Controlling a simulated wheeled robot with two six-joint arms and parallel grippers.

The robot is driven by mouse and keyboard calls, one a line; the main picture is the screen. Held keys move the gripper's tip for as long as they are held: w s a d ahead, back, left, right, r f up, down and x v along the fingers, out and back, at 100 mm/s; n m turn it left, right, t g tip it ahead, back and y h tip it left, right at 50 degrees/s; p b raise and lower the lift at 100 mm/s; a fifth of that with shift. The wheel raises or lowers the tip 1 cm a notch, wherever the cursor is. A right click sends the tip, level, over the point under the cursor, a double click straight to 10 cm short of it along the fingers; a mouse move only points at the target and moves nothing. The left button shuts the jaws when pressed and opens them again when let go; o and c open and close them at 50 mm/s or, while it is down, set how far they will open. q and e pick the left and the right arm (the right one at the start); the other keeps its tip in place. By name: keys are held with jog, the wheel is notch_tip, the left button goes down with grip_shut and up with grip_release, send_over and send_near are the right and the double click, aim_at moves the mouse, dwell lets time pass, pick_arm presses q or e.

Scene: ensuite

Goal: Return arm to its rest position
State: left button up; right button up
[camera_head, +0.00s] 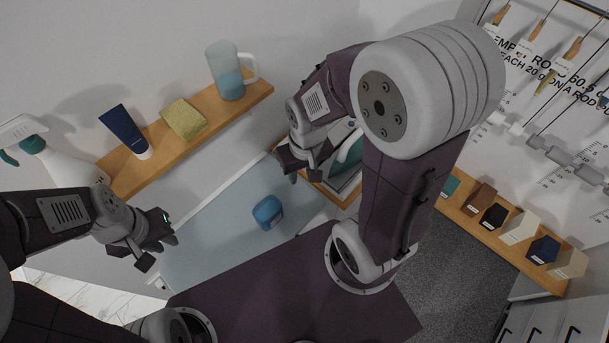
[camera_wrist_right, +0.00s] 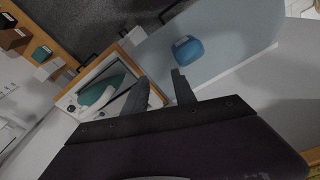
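My left gripper (camera_head: 158,250) is at the lower left in the head view, with its two fingers apart and nothing between them. My right gripper (camera_head: 302,170) is near the middle of the head view, in front of a wooden tray and above the pale blue surface. In the right wrist view its two fingers (camera_wrist_right: 160,88) are apart with nothing between them. My right arm's large upper links hide part of the middle right of the head view.
A blue rounded object (camera_head: 267,213) sits on the pale blue surface (camera_head: 205,235). The wooden tray (camera_wrist_right: 68,101) holds a teal-and-white iron (camera_wrist_right: 98,92). A wall shelf (camera_head: 165,153) holds a tube, sponge and jug (camera_head: 229,72). Another shelf (camera_head: 470,218) with several small blocks is right.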

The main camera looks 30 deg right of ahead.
jog(key=shift+s+f, duration=0.5)
jog(key=shift+s, duration=0.25)
notch_tip(320, 180, down, 19)
jog(key=b, duration=1.9)
